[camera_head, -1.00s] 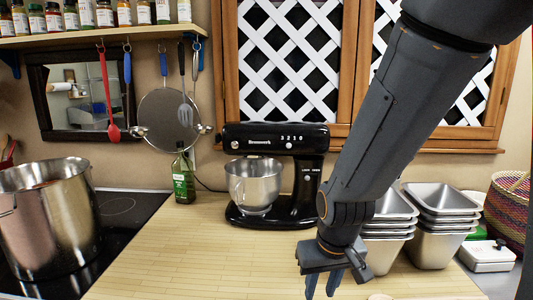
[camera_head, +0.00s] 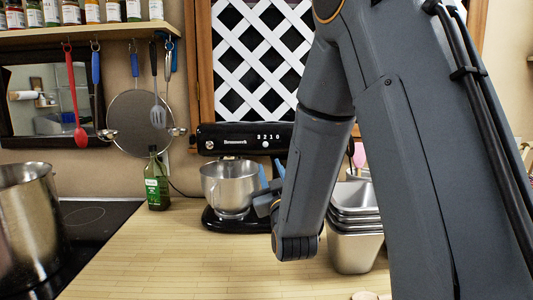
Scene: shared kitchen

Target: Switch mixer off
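The black stand mixer (camera_head: 222,139) stands on the wooden counter against the back wall, with its steel bowl (camera_head: 230,187) in place. Its head is level. The numbers 3 2 1 0 are on the head's side, and the white speed knob (camera_head: 266,145) sits below them, seemingly under the 2. My arm hides the mixer's column and the lock switch on it. My gripper (camera_head: 271,173) is at the right of the bowl in the picture, below the mixer head. Its two blue fingers show apart with nothing seen between them. I cannot tell whether it touches the mixer.
Stacked metal pans (camera_head: 357,215) stand right of my forearm. A green bottle (camera_head: 156,180) is left of the mixer. A large steel pot (camera_head: 28,215) stands on the dark stove at left. Utensils hang above. The front counter (camera_head: 190,262) is mostly clear.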

